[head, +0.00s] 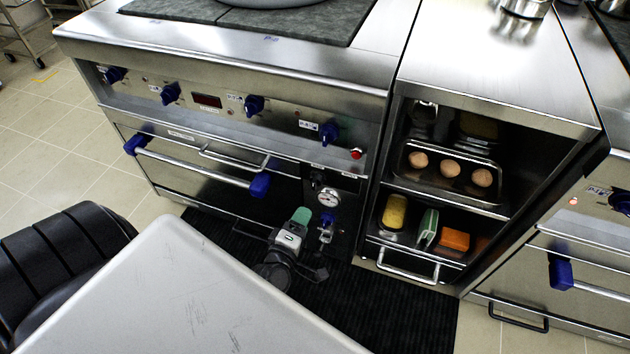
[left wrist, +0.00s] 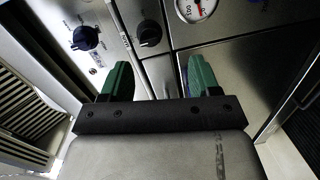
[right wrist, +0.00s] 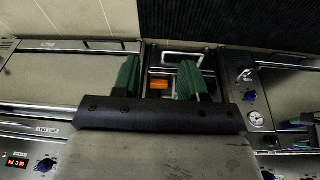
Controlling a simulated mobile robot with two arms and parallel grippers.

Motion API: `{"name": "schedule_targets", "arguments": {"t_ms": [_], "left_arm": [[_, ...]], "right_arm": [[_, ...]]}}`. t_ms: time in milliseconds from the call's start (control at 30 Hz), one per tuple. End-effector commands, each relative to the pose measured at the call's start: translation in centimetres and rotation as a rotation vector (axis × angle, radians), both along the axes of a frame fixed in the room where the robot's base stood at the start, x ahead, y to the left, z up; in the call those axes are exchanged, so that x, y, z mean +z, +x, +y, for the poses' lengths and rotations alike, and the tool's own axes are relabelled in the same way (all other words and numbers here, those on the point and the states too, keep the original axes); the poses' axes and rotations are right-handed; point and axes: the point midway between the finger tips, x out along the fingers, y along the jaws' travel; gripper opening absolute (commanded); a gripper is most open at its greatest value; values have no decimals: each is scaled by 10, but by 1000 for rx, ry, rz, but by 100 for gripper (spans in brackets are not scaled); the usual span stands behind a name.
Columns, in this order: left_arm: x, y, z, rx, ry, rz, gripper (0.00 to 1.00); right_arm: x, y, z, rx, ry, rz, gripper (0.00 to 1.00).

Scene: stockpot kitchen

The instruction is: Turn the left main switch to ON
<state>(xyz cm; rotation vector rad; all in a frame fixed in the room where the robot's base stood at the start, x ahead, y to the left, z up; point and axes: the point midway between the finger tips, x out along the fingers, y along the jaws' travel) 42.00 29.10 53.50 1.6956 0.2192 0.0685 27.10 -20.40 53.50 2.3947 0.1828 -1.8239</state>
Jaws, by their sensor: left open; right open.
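A small black rotary switch (head: 318,177) sits on the dark panel above the round gauge, low on the left range; I take it as the left main switch. A black knob, apparently the same switch, shows in the left wrist view (left wrist: 149,34), beyond the gap between my fingers. Its ON/OFF marking is too small to read. My left gripper (head: 314,217) is open and empty, in front of and below the switch, apart from it. Its green fingers show in the left wrist view (left wrist: 160,80). My right gripper (right wrist: 156,78) is open and empty, its fingers framing the shelf unit.
The gauge (head: 329,197) and a blue valve handle (head: 326,232) lie close to my left gripper. Blue range knobs (head: 254,104) and a blue-ended oven handle (head: 200,165) project nearby. An open shelf (head: 440,259) holds eggs and sponges. A dark mat (head: 400,310) covers the floor.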

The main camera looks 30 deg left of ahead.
Motion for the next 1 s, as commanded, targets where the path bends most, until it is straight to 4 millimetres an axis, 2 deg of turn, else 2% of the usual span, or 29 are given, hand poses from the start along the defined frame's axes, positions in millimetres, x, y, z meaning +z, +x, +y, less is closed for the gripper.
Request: {"name": "schedule_targets", "arguments": {"t_ms": [33, 267, 367, 700, 833, 1000], "left_arm": [[-4, 3, 3, 19, -39, -40, 62], [11, 13, 11, 58, -121, -112, 62], [12, 26, 14, 59, -121, -114, 62], [11, 87, 28, 57, -117, -111, 62], [10, 102, 32, 56, -118, -109, 62], [11, 111, 34, 56, -117, -108, 62]], "right_arm": [[-3, -1, 0, -1, 1, -8, 43], [15, -4, -1, -2, 0, -16, 43], [20, -5, -1, -2, 0, -20, 43], [48, -12, -3, -4, 2, -36, 43], [56, -16, -3, -5, 1, -40, 43], [62, -18, -4, -6, 2, -41, 43]]}}
